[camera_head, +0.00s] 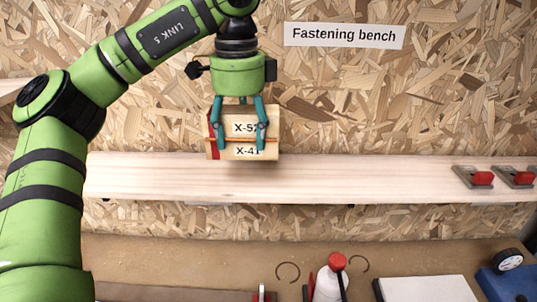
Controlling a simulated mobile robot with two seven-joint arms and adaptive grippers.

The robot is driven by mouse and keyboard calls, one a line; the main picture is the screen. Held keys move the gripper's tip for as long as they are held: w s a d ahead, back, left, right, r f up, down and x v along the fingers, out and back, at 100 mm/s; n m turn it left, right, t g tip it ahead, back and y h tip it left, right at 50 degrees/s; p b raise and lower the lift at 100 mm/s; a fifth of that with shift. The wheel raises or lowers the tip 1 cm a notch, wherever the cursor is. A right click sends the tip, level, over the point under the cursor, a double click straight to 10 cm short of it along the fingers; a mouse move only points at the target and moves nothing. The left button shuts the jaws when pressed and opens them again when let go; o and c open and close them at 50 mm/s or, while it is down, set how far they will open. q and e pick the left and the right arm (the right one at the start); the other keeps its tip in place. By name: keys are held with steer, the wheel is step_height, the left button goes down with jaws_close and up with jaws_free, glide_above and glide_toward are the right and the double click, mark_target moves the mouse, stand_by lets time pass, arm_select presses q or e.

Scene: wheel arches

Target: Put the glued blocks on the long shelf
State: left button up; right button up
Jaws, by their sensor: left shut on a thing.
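The glued blocks (242,116) are two pale wooden blocks, one above the other, with an orange line between them and red on the left end. The lower label reads X-41; the upper one, X-5 and a further mark, is partly covered by a finger. My left gripper (241,147) points down and is shut on the blocks, its teal fingers over their front. The long shelf (150,178) is a pale plank along the wall. The blocks' lower edge overlaps its back part in the picture; I cannot tell whether they touch it. My right gripper is not in view.
Two red-and-metal clamp-like tools (482,179) sit at the shelf's right end; the shelf between is clear. A sign (343,35) reads Fastening bench. Below, the bench (190,262) holds a white bottle with a red cap (330,283), a white slab (424,289) and a dial gauge (508,261).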

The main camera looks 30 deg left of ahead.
arm_select(q)
steer(key=a+f, duration=0.2)
steer(key=a, duration=0.2)
steer(key=w+a+f, duration=0.1)
steer(key=a+f, duration=0.1)
steer(key=a, duration=0.2)
steer(key=a+f+p, duration=0.1)
steer(key=a+f, duration=0.2)
steer(key=shift+w+a, duration=0.2)
steer(key=shift+a, duration=0.2)
steer(key=shift+d+f, duration=0.15)
steer(key=shift+f, duration=1.85)
steer(key=shift+f, duration=0.1)
steer(key=o, duration=1.2)
steer(key=shift+r, duration=6.1)
